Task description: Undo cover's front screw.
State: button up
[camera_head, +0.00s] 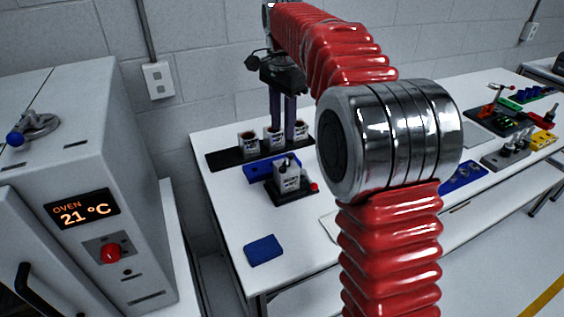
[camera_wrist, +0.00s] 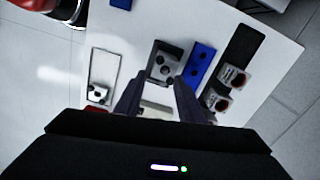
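A small pale grey unit with dark round parts on top (camera_head: 287,178) stands on a black base (camera_head: 302,196) with a red knob at its right corner. It also shows in the wrist view (camera_wrist: 160,70), just beyond my fingertips. The cover and its front screw are too small to tell apart. My gripper (camera_head: 283,138) points down with its fingers apart and nothing visible held. In the head view it hangs behind the unit, over the row of cups. In the wrist view the gripper (camera_wrist: 156,88) shows two dark, spread fingers.
A black tray (camera_head: 222,159) with three labelled cups and a blue block (camera_head: 256,171) lie behind the unit. A blue pad (camera_head: 263,250) lies near the table's front corner. An oven (camera_head: 80,210) stands left. My red arm hides part of the table.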

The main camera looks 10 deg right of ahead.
aim_at(282, 168)
notch_tip(282, 168, down, 13)
jog(key=shift+r, duration=0.1)
dwell(0.5)
grip_shut()
jog(key=shift+a, duration=0.1)
